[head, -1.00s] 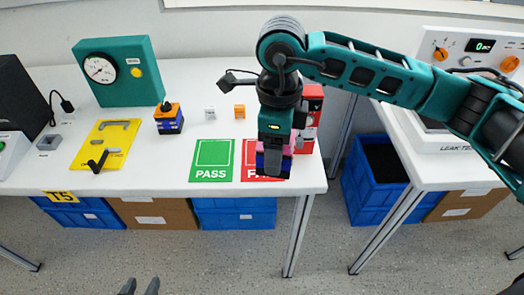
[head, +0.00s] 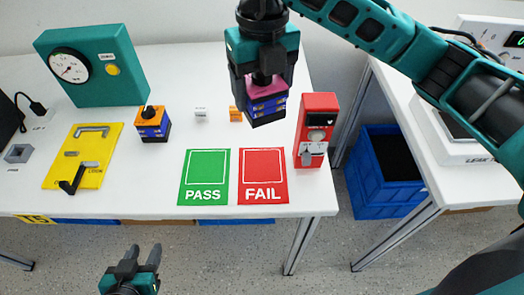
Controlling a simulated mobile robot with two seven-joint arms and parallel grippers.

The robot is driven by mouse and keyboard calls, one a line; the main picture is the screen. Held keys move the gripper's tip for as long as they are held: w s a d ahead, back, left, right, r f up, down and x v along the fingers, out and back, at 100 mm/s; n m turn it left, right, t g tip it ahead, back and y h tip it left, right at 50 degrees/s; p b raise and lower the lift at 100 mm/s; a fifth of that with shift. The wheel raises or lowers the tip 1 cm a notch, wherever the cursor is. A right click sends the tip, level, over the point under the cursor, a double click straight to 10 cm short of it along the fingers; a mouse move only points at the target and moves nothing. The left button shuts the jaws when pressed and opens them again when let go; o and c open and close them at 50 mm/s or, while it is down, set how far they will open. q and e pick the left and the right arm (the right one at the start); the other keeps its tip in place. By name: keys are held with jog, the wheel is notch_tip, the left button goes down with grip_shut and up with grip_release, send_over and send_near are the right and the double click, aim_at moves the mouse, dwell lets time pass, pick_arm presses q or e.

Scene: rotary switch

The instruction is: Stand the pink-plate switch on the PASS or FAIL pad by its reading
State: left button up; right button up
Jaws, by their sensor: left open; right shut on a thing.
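The pink-plate switch (head: 267,106) has a blue and dark layered body below a pink plate. My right gripper (head: 264,82) is shut on it and holds it upright in the air, in front of the back part of the table. The green PASS pad (head: 204,178) and the red FAIL pad (head: 263,177) lie side by side on the white table, both empty. An orange-plate switch (head: 152,122) with a black knob stands further left. My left gripper (head: 146,256) is open and empty, low in front of the table. The held switch's knob is hidden by the gripper.
A red box (head: 316,130) with a lever stands right of FAIL. A yellow board (head: 84,155) with a black handle and a teal gauge box (head: 92,65) are at left. Small white (head: 200,114) and orange (head: 236,114) blocks lie behind the pads.

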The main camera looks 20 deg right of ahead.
aim_at(262, 113)
notch_tip(262, 113, down, 17)
jog(key=shift+f+b, duration=0.15)
jog(key=shift+b, duration=0.3)
jog(key=shift+f, duration=0.2)
jog(key=o, duration=1.3)
notch_tip(262, 113, up, 12)
jog(key=shift+r, duration=0.2)
jog(key=shift+s, duration=0.1)
